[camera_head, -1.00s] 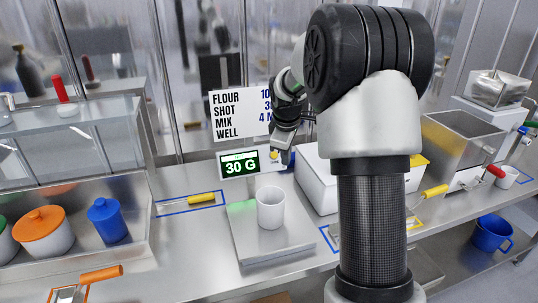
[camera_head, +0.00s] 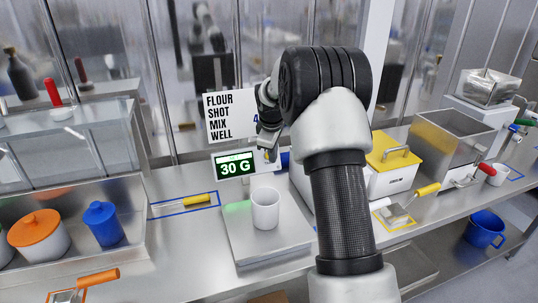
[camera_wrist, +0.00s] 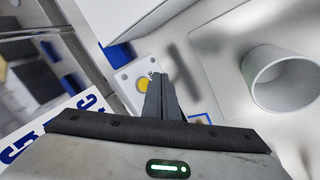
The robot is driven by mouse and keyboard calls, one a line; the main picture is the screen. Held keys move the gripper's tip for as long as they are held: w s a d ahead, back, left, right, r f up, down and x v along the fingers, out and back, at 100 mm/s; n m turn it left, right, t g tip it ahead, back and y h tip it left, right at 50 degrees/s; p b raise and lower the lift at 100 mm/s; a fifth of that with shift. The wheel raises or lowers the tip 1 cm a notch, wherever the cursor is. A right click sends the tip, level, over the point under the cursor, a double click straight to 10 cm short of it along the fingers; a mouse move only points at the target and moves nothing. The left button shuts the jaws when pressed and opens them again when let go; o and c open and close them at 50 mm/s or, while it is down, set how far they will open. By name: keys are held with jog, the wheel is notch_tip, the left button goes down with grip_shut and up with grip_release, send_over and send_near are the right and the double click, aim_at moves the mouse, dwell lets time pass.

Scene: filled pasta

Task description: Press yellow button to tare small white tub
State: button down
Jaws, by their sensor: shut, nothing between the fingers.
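The small white tub (camera_head: 265,208) stands upright on the silver scale plate (camera_head: 245,238). It also shows at the right in the wrist view (camera_wrist: 282,80). The scale's display (camera_head: 234,166) reads 30 G in green. In the wrist view the round yellow button (camera_wrist: 144,86) sits on a pale panel, partly covered by my fingers. My gripper (camera_wrist: 158,78) is shut and empty, its fingertips over the button's right edge in that view; I cannot tell whether they touch it.
A sign (camera_head: 231,116) stands behind the display. A yellow-lidded box (camera_head: 392,165) and a grey metal vat (camera_head: 450,145) are to the right. Blue (camera_head: 103,223) and orange (camera_head: 38,233) lidded pots are at left. A yellow-handled tool (camera_head: 190,202) lies left of the scale.

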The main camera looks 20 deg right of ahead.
jog(key=shift+w+f, duration=0.3)
jog(key=shift+w, duration=0.3)
jog(key=shift+w, duration=0.1)
dwell(1.6)
jog(key=shift+w+f+p, duration=0.15)
jog(key=shift+w+p, duration=0.1)
jog(key=shift+p, duration=0.05)
jog(key=shift+w+f, duration=0.2)
jog(key=shift+w, duration=0.15)
dwell(0.6)
dwell(0.4)
jog(key=shift+s+r, duration=0.35)
jog(key=shift+s, duration=0.4)
jog(key=s, duration=0.1)
jog(key=s+r, duration=0.1)
jog(key=s, duration=0.1)
jog(key=s+r+b, duration=0.1)
jog(key=shift+s, duration=0.25)
